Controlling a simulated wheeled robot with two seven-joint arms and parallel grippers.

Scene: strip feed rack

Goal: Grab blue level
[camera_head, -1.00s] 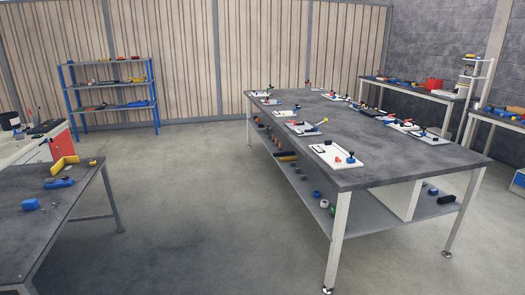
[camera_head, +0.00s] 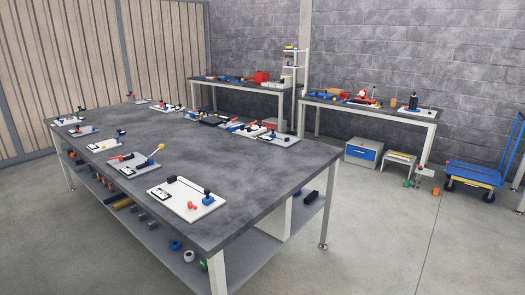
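I cannot single out a blue level for certain; the blue items here are small at this distance. A long blue item (camera_head: 365,102) lies on the right-hand bench against the grey wall. A small blue piece (camera_head: 207,198) stands on a white board at the near end of the large dark table. Neither of my grippers is in view.
The large dark table (camera_head: 255,160) fills the middle left, with several boards on it and a lower shelf. Behind it stand a back bench (camera_head: 235,85) and the right-hand bench (camera_head: 410,118). A blue cart (camera_head: 472,173) is at the far right. The floor (camera_head: 385,240) at front right is clear.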

